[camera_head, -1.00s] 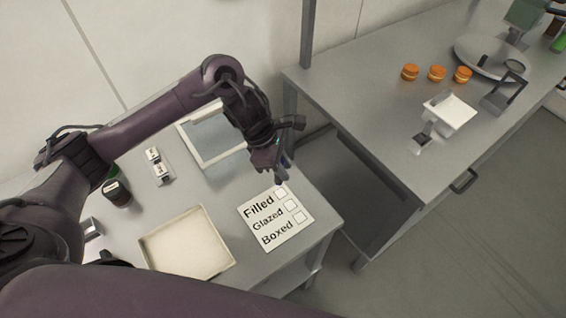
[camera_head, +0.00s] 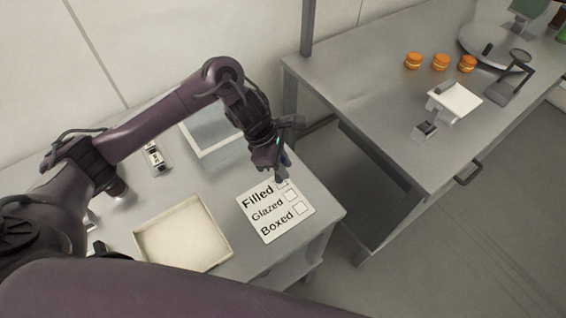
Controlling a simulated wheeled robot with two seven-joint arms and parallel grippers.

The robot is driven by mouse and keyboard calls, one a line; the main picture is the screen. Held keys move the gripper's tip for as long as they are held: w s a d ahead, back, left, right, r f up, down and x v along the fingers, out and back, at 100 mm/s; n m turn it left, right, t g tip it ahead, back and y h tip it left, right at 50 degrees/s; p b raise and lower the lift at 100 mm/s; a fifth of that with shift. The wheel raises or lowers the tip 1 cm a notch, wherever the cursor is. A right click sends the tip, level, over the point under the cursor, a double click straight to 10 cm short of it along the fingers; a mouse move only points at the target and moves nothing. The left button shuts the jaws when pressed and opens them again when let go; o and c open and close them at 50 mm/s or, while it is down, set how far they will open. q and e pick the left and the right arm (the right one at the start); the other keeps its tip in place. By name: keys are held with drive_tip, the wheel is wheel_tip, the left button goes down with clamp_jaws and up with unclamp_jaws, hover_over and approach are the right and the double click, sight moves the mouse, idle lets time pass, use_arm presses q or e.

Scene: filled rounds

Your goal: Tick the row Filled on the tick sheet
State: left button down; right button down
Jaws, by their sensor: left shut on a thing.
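The tick sheet (camera_head: 270,222) is a white card lying flat near the front right of the left table. It has the rows Filled, Glazed and Boxed, each with a square box at its right. My left gripper (camera_head: 281,163) is shut on a slim dark pen-like thing (camera_head: 285,177), pointing down. The tip is at the Filled box and covers part of it. I cannot tell whether it touches the card or whether there is a mark. The Glazed and Boxed boxes look empty. My right gripper is out of view.
An empty cream tray (camera_head: 139,245) lies left of the sheet. A pale framed tray (camera_head: 213,152) and a small labelled block (camera_head: 155,158) lie behind. The right table holds several orange rounds (camera_head: 440,62), a white platform (camera_head: 457,101) and a round plate (camera_head: 474,48).

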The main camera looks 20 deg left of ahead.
use_arm(q)
drive_tip(key=shift+f+b, duration=0.4)
drive_tip(key=shift+b, duration=0.1)
idle(0.8)
drive_tip(key=shift+s+f+b, duration=0.1)
drive_tip(key=shift+f+b, duration=0.05)
drive_tip(key=shift+b, duration=0.15)
idle(1.2)
wheel_tip(320, 180, up, 2)
drive_tip(key=shift+r+p, duration=0.1)
drive_tip(key=shift+p, duration=0.7)
drive_tip(key=shift+r+p, duration=1.8)
drive_tip(key=shift+r, duration=0.7)
